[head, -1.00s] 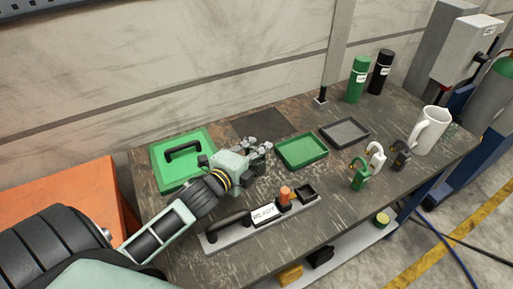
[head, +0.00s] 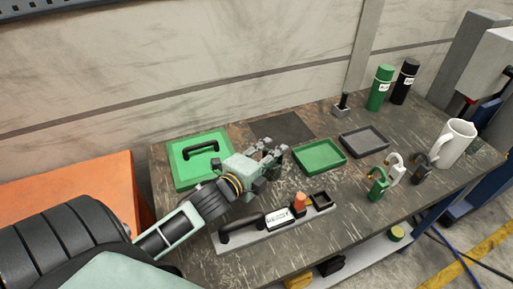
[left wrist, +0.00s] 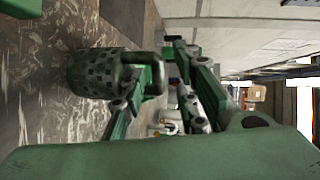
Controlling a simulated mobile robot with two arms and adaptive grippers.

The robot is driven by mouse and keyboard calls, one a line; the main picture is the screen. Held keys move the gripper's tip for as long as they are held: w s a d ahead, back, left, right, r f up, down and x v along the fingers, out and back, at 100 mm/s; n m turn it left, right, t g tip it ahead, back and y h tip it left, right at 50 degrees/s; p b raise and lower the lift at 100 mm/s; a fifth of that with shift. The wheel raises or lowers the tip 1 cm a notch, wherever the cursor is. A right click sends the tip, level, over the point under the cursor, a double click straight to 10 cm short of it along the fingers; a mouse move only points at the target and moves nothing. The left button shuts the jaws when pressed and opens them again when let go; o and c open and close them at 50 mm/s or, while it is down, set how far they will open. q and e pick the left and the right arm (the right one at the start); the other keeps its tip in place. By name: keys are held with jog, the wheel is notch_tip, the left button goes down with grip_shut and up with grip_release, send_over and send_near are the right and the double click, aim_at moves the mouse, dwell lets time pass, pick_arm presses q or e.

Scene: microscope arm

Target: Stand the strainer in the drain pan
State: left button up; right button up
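The strainer is a dark speckled cylinder (left wrist: 98,74) with an arched handle. In the left wrist view it is upright, close to my left gripper's fingers, with the handle towards them. Whether the fingers touch the handle is unclear. In the head view my left gripper (head: 272,160) is low over the bench, between the green lidded box and the green tray, and mostly hides the strainer. Two shallow trays lie to its right, one green (head: 320,155) and one grey (head: 364,142). I cannot tell which is the drain pan. My right gripper is out of view.
A green box (head: 184,178) with a black handle is left of the gripper. A READY panel (head: 279,219) lies in front.

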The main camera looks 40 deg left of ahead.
pick_arm(q)
jog(key=s+r+b, duration=0.1)
jog(key=s+r, duration=0.1)
jog(key=s, duration=0.8)
jog(key=shift+s, duration=0.2)
jog(key=shift+a, duration=0.1)
